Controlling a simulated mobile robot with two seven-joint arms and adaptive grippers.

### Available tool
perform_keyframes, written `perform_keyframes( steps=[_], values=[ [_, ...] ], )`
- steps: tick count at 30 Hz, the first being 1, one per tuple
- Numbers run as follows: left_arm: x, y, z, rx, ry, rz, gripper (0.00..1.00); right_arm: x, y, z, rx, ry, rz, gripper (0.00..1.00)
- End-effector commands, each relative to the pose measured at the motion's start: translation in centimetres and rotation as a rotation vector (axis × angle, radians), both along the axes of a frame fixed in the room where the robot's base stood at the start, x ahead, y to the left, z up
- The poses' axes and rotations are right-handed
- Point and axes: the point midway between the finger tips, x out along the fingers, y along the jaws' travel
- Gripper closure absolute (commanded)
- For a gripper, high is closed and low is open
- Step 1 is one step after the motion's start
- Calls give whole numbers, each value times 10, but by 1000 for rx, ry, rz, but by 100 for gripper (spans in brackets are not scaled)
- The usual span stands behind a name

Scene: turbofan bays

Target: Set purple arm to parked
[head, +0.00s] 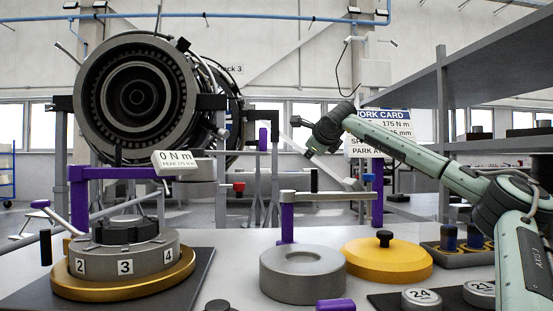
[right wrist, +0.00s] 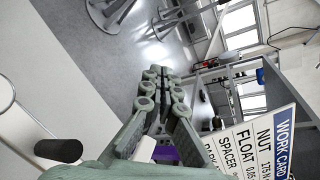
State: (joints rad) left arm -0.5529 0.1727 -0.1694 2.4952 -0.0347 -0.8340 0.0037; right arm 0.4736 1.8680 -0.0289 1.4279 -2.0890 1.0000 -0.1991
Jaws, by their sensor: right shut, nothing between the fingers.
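Several purple parts show in the head view, and I cannot tell for certain which one is the purple arm. A purple post (head: 287,222) carries a grey horizontal bar (head: 335,196) in mid-table. A purple bracket (head: 79,195) stands at the left, its beam running toward a display reading 0 N m (head: 176,162). My left gripper is not in view.
A grey ring (head: 302,285) and a yellow lid (head: 388,262) lie on the table. A numbered round fixture (head: 150,262) stands at the left. Numbered discs (head: 421,298) lie at the right. A turbofan (head: 138,95) is behind, and shelving (head: 445,110) stands right.

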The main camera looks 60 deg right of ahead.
Motion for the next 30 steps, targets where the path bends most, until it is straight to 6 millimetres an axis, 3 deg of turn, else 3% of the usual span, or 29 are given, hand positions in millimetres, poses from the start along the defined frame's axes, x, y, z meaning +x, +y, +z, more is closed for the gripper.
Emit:
perform_keyframes(
  steps=[3, 6, 11, 14, 20, 30],
  values=[
    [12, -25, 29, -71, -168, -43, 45, 28, 30, -8, -340, 181, 5, 100],
    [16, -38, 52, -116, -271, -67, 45, 48, 55, -9, -542, 267, 27, 100],
    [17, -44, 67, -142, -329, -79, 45, 62, 73, -7, -679, 315, 49, 100],
    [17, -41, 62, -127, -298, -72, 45, 67, 69, -6, -684, 317, 49, 100],
    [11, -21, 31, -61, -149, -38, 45, 83, 49, -6, -680, 319, 48, 100],
    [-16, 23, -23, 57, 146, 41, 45, 114, 12, -5, -681, 319, 46, 100]
  ],
)
